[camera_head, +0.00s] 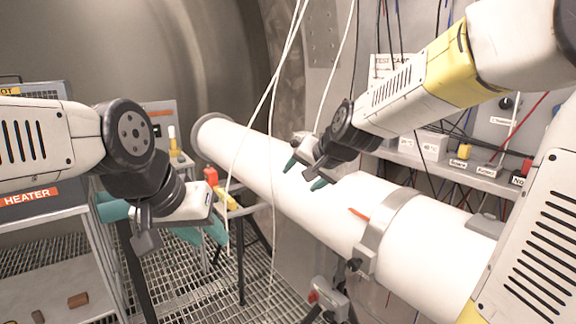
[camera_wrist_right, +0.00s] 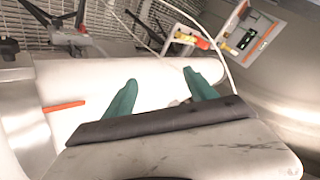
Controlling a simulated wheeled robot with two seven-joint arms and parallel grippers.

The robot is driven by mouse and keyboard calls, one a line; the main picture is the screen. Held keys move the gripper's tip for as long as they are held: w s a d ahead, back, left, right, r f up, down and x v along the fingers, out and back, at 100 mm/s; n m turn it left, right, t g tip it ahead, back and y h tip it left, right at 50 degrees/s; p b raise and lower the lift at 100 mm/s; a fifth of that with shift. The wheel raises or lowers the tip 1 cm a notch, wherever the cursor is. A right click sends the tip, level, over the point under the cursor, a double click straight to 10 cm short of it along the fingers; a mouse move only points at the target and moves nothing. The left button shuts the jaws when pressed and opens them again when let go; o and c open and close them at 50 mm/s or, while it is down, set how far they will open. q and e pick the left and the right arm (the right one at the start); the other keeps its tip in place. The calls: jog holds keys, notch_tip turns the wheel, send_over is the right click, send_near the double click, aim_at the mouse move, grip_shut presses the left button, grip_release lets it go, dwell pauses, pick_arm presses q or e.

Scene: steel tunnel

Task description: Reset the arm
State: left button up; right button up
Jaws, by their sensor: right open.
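My right gripper (camera_head: 304,175) hangs over the large white pipe in the head view, with its two teal fingers apart. In the right wrist view its fingers (camera_wrist_right: 159,80) are spread, with nothing between them and the white pipe behind. My left gripper (camera_head: 202,232) points down at the left of the pipe, above the grated floor. Its teal fingers look apart and I see nothing held in them. Both arms are bent at the wrist.
The white pipe (camera_head: 290,192) runs diagonally, with a metal clamp band (camera_head: 386,228) and a short orange strip (camera_head: 359,214). White cables hang in front of it. A heater unit and shelf (camera_head: 60,280) stand at left. A shelf with labelled boxes (camera_head: 428,146) is at right.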

jog(key=s+d+n+g, duration=0.1)
jog(key=s+d, duration=0.2)
jog(key=s, duration=0.4)
jog(key=s+d+f+n+h, duration=0.1)
jog(key=s+d+n, duration=0.1)
jog(key=s+d, duration=0.2)
jog(key=s+d+n+g+h, duration=0.1)
jog(key=s+d, duration=0.2)
jog(key=s, duration=0.8)
jog(key=shift+d+f+n+g, duration=0.25)
jog(key=shift+n+g, duration=0.05)
jog(key=shift+n, duration=0.1)
jog(key=shift+s, duration=0.1)
